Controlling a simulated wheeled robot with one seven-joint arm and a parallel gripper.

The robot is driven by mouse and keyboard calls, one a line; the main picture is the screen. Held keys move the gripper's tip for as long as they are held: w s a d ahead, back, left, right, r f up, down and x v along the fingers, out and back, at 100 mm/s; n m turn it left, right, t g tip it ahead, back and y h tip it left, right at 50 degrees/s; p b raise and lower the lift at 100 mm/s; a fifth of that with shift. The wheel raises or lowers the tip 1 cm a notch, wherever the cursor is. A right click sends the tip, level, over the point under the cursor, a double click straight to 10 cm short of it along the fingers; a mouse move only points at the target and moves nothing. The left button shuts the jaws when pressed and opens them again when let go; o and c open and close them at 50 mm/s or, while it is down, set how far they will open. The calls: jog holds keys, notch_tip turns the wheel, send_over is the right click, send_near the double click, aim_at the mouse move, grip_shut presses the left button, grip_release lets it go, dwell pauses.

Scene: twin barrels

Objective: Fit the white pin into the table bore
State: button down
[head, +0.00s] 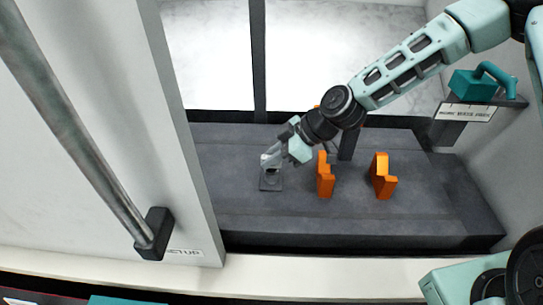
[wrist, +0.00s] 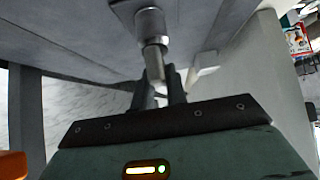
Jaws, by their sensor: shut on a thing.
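In the head view my gripper (head: 272,160) is low over the left part of the grey table, at a small dark square plate (head: 270,184). In the wrist view the dark fingers of my gripper (wrist: 161,90) are shut on the pale pin (wrist: 155,62). The pin runs from the fingers to a wider metallic cylinder (wrist: 150,22), which meets a dark plate at the top edge. I cannot tell whether this cylinder is part of the pin or a collar round the bore. The bore's opening is hidden, so the pin's depth cannot be seen.
Two orange brackets (head: 325,176) (head: 384,177) stand on the table (head: 420,204) right of my gripper. A white door with a long metal handle (head: 85,135) fills the left. A teal block (head: 473,85) sits on a shelf at right. The table's front right is clear.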

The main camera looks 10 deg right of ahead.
jog(key=shift+f, duration=0.35)
jog(key=c, duration=1.3)
grip_release()
jog(key=shift+r, duration=0.1)
jog(key=b+v, duration=0.2)
jog(key=v, duration=1.5)
jog(key=shift+d+r, duration=0.1)
jog(key=shift+d, duration=0.1)
jog(key=s+a+f+m+g+h+b, duration=0.1)
jog(key=s+a+f+g+h, duration=0.15)
jog(key=s, duration=0.35)
jog(key=s+a+f+m+g+h, duration=0.1)
jog(key=s+a+f+h, duration=0.2)
jog(key=s+f, duration=0.15)
jog(key=s+r+m+h, duration=0.1)
jog(key=s+m, duration=0.1)
jog(key=s, duration=0.2)
jog(key=s+r+m+t, duration=0.1)
jog(key=s+r+m, duration=0.1)
jog(key=s, duration=0.2)
jog(key=s+r+m+h+b, duration=0.1)
jog(key=s+m, duration=0.1)
jog(key=s, duration=0.3)
jog(key=shift+r+t+h, duration=0.3)
jog(key=shift+t+h, duration=0.05)
